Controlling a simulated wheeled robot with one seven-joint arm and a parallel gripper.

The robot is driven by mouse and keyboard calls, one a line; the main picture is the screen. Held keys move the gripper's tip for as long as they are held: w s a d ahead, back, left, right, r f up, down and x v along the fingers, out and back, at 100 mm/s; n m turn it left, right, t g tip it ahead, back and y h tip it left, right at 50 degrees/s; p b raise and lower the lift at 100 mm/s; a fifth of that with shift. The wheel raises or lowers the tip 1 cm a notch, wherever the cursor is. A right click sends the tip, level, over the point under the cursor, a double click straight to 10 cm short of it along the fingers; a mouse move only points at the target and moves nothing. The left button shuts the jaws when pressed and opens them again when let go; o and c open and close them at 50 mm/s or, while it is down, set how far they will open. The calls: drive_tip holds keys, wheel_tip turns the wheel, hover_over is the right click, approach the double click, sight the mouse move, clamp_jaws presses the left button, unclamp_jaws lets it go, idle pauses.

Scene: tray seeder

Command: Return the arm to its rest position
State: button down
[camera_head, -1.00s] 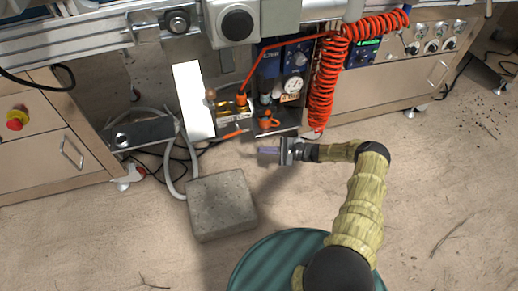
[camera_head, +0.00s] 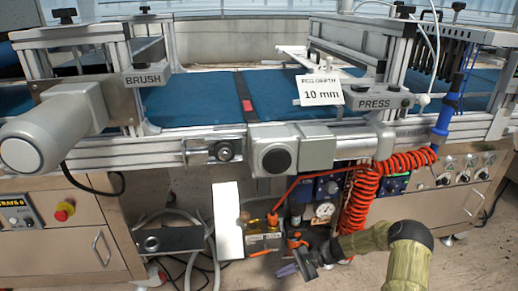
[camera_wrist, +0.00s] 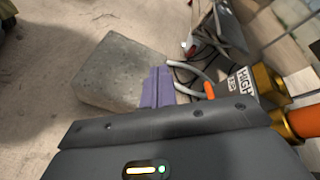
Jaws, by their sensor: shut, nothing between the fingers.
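My arm reaches in from the lower right of the head view, in a yellow-green sleeve with dark joints. My gripper (camera_head: 284,271) points left, low in front of the machine. Its purple fingers also show in the wrist view (camera_wrist: 157,87), pressed together with nothing between them. In the head view the gripper hangs in front of the lower shelf with the pneumatic parts and appears apart from them, though the exact gap cannot be told.
A concrete block (camera_wrist: 118,72) lies on the floor beyond the fingers. A red coiled hose (camera_head: 362,195) hangs near my arm. The gauge unit (camera_head: 323,210), white panel (camera_head: 228,220) and blue conveyor belt (camera_head: 203,98) belong to the machine. Open floor shows left in the wrist view.

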drive_tip(key=s+d+r+n+t+h+p, duration=0.25)
drive_tip(key=s+r+h+p, duration=0.35)
drive_tip(key=r, duration=0.6)
drive_tip(key=s+d+r+n+t+h+p, duration=0.1)
drive_tip(key=s+d+r+n+h+p, duration=0.15)
drive_tip(key=s+r, duration=0.7)
drive_tip(key=s+d+r+n+t+h+p, duration=0.25)
drive_tip(key=s+r+h, duration=0.2)
drive_tip(key=r, duration=0.95)
wheel_tip(320, 180, up, 38)
drive_tip(key=g+p, duration=0.1)
drive_tip(key=p, duration=3.7)
drive_tip(key=shift+a+n+h+p, duration=0.15)
drive_tip(key=shift+n+h+p, duration=0.15)
drive_tip(key=shift+n+p, duration=0.1)
drive_tip(key=c, duration=1.7)
unclamp_jaws()
drive_tip(key=shift+a, duration=0.1)
drive_tip(key=shift+w, duration=0.1)
